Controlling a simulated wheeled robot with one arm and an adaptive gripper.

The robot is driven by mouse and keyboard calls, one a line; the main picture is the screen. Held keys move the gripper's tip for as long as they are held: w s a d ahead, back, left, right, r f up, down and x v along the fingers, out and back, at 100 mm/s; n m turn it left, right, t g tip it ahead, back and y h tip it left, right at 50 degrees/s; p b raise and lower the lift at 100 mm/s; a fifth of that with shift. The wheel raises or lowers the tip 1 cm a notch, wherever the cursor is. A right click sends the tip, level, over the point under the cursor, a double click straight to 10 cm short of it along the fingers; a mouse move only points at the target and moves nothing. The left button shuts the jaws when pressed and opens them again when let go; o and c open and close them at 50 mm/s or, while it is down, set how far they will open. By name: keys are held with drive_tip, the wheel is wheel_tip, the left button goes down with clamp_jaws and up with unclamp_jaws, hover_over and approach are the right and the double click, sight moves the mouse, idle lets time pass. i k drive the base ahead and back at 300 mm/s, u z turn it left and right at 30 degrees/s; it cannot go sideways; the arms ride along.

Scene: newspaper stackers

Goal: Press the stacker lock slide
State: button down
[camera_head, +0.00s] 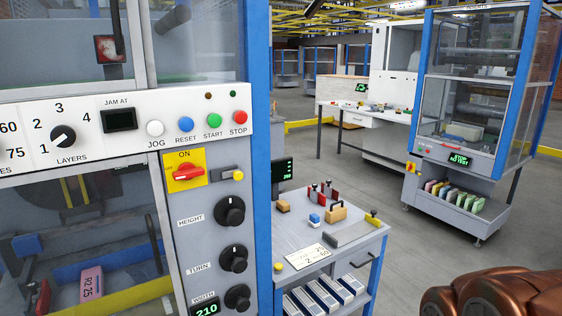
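The stacker's control panel (196,268) fills the left of the head view. A small slide-like part (223,174) with a dark body and a yellow end sits on it, just right of the red ON rotary switch (187,172) on its yellow plate. No label reading lock shows on this part, so I cannot be sure that it is the lock slide. My gripper is not in view; only copper-coloured parts of my arm show at the bottom right, well apart from the panel.
Above are the JOG, RESET, START (214,121) and STOP buttons; HEIGHT (230,211), TURN and WIDTH knobs are below. A blue post (259,60) edges the panel. A small table (295,234) with blocks stands right of it. Another stacker (470,110) is farther back. Grey floor lies between.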

sight(238, 176)
drive_tip(key=u, duration=0.05)
drive_tip(key=k, duration=0.55)
drive_tip(key=u, duration=0.7)
drive_tip(key=i, duration=0.95)
drive_tip(key=u, duration=0.5)
